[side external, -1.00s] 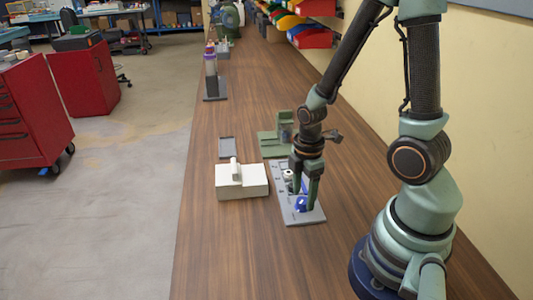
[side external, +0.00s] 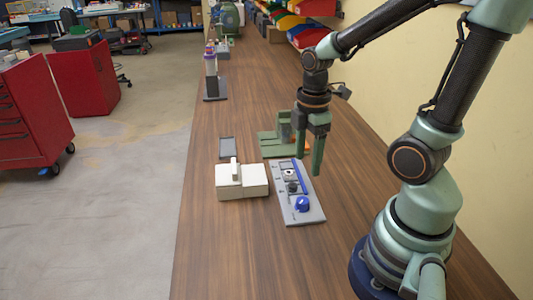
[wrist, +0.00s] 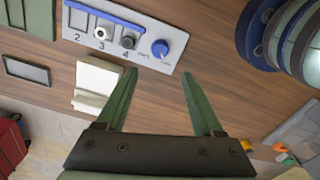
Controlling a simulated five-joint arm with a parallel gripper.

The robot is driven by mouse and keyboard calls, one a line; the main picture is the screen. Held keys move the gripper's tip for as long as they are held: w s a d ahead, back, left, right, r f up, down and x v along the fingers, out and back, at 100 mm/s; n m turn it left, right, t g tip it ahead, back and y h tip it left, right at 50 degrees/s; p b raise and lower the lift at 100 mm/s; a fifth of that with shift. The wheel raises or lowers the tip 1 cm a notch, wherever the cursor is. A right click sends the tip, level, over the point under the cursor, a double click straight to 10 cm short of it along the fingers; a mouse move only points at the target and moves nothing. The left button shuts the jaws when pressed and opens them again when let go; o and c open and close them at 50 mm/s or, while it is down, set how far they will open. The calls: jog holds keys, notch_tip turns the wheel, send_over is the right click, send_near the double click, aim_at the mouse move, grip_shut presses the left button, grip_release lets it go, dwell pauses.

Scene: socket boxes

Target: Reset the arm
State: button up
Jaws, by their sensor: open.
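My gripper (side external: 309,160) is open and empty, raised above the bench beside the grey panel (side external: 310,213). In the wrist view its two green fingers stand wide apart with bare wood between the tips (wrist: 158,75). The panel lies flat on the bench. It has a round blue knob (side external: 302,204) at its near end, which also shows in the wrist view (wrist: 160,48). A blue bar (wrist: 106,15) runs along the panel, beside numbered positions with a light round fitting (wrist: 100,33) and a dark one (wrist: 128,42).
A cream box (side external: 228,190) with a raised ridge stands left of the panel. A dark flat tray (side external: 226,148) lies behind it. A green fixture (side external: 268,143) stands behind the panel, partly hidden by my gripper. The near left bench is clear.

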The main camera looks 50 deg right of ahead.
jog(key=w+a+r+m+t, duration=0.3)
jog(key=a+r+m+t, duration=0.2)
jog(key=r+m, duration=0.6)
jog(key=shift+w+a+m+t, duration=0.3)
jog(key=shift+a+m, duration=0.15)
jog(key=shift+m, duration=0.15)
